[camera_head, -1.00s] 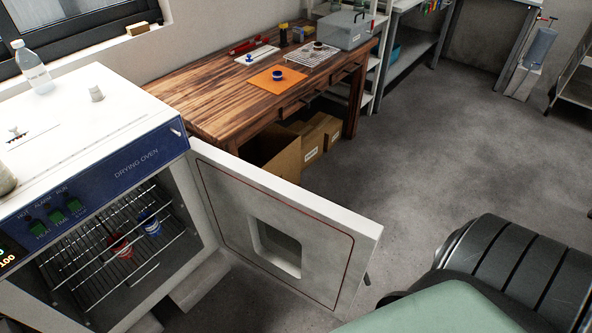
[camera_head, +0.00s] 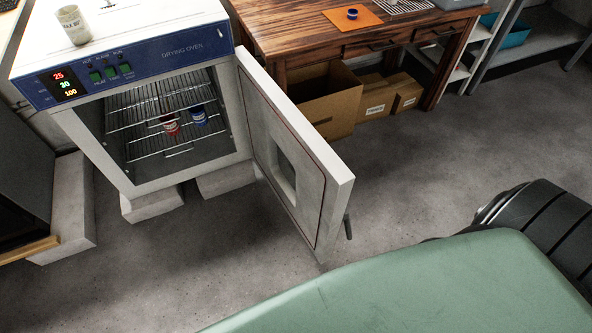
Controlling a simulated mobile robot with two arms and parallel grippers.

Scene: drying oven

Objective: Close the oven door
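The drying oven (camera_head: 205,168) is a white box with a blue control panel (camera_head: 120,68), at the upper left. Its door (camera_head: 277,145) stands wide open, hinged on the right side of the opening and swung out toward me. The door has a small window (camera_head: 284,170) and a dark handle (camera_head: 348,227) at its outer edge. A red container (camera_head: 171,125) and a blue container (camera_head: 199,116) stand on the wire rack (camera_head: 140,118) inside. A dark, ribbed part of my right arm shows at the right edge. Neither gripper is in view.
A wooden table (camera_head: 290,35) with cardboard boxes (camera_head: 335,105) below stands behind the door. A beaker (camera_head: 73,25) sits on the oven top. Concrete blocks (camera_head: 152,203) support the oven. The grey floor (camera_head: 215,250) before the oven is clear. A green surface (camera_head: 420,290) fills the bottom right.

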